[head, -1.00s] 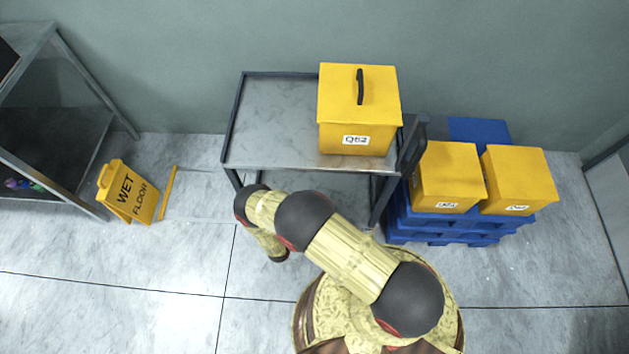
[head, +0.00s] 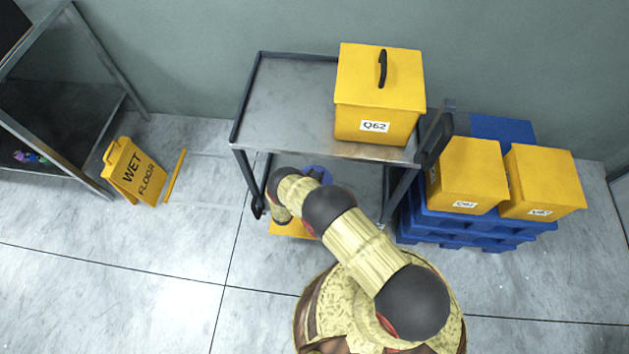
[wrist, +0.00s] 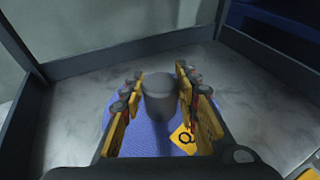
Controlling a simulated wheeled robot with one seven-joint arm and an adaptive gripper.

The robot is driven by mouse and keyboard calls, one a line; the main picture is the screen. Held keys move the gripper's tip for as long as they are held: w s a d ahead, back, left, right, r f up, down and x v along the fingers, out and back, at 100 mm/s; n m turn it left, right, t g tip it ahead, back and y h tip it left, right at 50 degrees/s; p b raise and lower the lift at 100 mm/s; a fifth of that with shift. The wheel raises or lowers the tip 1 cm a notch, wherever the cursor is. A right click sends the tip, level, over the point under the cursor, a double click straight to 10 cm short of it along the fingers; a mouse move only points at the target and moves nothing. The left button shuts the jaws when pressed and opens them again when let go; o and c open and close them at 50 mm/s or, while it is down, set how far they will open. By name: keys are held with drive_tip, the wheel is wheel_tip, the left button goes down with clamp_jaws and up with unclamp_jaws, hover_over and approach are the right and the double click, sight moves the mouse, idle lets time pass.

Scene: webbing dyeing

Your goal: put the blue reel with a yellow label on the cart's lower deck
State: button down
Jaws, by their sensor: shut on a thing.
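The blue reel (wrist: 155,137) shows in the wrist view, with a grey hub (wrist: 160,97) and a yellow diamond label (wrist: 183,137). My gripper (wrist: 158,88) is shut on the hub, one finger on each side. The reel is over the cart's lower deck (wrist: 93,82), inside its dark raised rim; I cannot tell whether it touches the deck. In the head view, a bit of the blue reel (head: 318,172) shows below the upper deck's front edge, mostly hidden by my arm.
A yellow lidded box (head: 378,95) stands on the right of the cart's upper deck (head: 285,100). Two yellow boxes (head: 466,175) sit on blue pallets (head: 450,228) to the right. A wet-floor sign (head: 134,172) stands to the left. The cart's posts flank the lower opening.

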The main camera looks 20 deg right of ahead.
drive_tip(key=shift+f+b, duration=0.5)
drive_tip(key=shift+f, duration=1.05)
drive_tip(key=shift+f, duration=0.15)
drive_tip(key=c, duration=1.3)
unclamp_jaws()
drive_tip(key=shift+c, duration=0.2)
drive_tip(key=shift+s+a+r, duration=0.2)
drive_tip(key=shift+a+r, duration=0.05)
drive_tip(key=p+v, duration=0.3)
drive_tip(key=v, duration=0.8)
